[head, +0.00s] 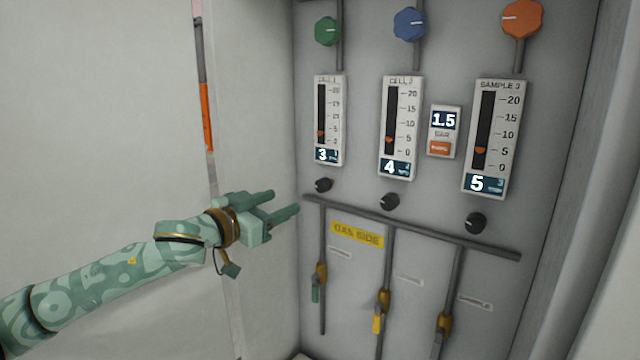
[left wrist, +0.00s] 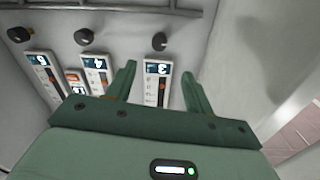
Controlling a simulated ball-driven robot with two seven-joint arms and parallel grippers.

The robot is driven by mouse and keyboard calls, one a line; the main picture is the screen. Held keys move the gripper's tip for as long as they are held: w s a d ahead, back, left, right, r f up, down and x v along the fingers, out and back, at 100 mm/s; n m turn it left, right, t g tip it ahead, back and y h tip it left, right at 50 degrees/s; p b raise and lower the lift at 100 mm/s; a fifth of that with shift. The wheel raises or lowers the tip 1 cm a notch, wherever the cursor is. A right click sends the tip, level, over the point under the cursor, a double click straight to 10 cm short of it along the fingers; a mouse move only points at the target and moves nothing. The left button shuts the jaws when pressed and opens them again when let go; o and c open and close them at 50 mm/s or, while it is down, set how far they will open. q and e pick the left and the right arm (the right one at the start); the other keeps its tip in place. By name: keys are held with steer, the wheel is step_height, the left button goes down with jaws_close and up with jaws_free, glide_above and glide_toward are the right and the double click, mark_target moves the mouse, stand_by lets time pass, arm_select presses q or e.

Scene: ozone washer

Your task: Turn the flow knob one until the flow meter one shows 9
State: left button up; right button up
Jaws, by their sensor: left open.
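Flow meter one (head: 329,121) is the leftmost white gauge on the grey panel, and its display reads 3. In the left wrist view the same meter (left wrist: 158,84) appears upside down between my fingers. The small black knob below it, flow knob one (head: 323,185), also shows in the left wrist view (left wrist: 160,41). My left gripper (head: 284,203) is open and empty, to the left of and slightly below that knob, apart from it. In the left wrist view the gripper (left wrist: 160,78) has its two fingers spread. My right gripper is not in view.
Two more meters read 4 (head: 401,129) and 5 (head: 492,139), with black knobs (head: 390,202) (head: 476,223) beneath. A display (head: 444,131) reads 1.5. A horizontal pipe (head: 410,228) runs below the knobs, above several valves. A white wall (head: 110,130) stands to the left.

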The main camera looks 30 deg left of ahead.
mark_target(319, 187)
arm_select(q)
steer(key=w+p, duration=0.2)
steer(key=w, duration=0.2)
steer(key=w+d+p, duration=0.1)
steer(key=w+p, duration=0.1)
steer(key=w, duration=0.3)
steer(key=w+d+p, duration=0.1)
steer(key=w+p, duration=0.1)
steer(key=w, duration=0.2)
steer(key=shift+w, duration=0.35)
steer(key=shift+a, duration=0.1)
steer(key=c, duration=1)
